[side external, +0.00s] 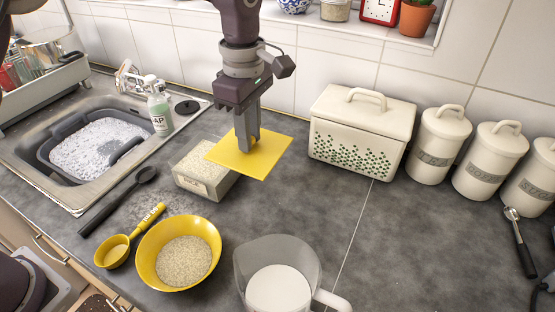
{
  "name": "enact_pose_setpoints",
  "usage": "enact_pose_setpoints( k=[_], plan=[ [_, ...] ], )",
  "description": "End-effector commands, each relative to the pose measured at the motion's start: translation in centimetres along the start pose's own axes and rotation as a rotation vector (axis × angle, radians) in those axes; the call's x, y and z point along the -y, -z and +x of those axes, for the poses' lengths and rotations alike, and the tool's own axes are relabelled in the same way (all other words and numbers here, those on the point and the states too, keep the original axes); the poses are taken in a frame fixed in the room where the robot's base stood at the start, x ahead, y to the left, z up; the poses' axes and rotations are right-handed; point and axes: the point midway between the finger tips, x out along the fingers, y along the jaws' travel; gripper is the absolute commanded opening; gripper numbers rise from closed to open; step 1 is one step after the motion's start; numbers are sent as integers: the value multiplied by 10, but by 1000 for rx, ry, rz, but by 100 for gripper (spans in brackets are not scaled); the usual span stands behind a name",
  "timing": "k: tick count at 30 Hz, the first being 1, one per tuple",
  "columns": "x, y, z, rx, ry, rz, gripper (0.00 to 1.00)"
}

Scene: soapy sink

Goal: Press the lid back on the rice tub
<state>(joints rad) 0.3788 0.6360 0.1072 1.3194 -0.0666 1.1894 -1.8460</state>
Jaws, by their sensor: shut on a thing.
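My gripper (246,143) points down and is shut on the yellow lid (265,158), a flat square sheet. The lid is held level above the counter, to the right of the rice tub and partly over its right side in the picture. The rice tub (207,188) is a pale square container with a label on its front, open and filled with rice. Its right rear part is hidden behind the lid. I cannot tell the exact height of the lid above the tub.
A yellow bowl of rice (150,260), a yellow scoop (112,256) and a black spoon (120,200) lie in front and left. A jug (300,250) stands in front. The soapy sink (50,170) is left, a bread bin (360,130) right.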

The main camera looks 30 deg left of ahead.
Motion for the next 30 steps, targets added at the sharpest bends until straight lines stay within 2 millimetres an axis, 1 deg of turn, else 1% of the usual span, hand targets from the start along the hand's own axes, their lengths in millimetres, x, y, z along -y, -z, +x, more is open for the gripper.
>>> enact_pose_setpoints(
  k=[1, 3, 4, 6, 9, 13, 24, 30],
  plan=[
    [-1, 22, -5, 0, -1, -10, 0],
    [-1, 52, -12, 1, -1, -13, 0],
    [1, 63, -14, 1, 0, -15, 0],
    [3, 85, -18, 2, 0, -15, 0],
    [7, 104, -21, 2, 0, -14, 0],
    [9, 109, -17, 2, 2, -12, 0],
    [8, 108, 26, 2, 2, -12, 0],
    [8, 108, 37, 2, 2, -12, 0]
  ],
)
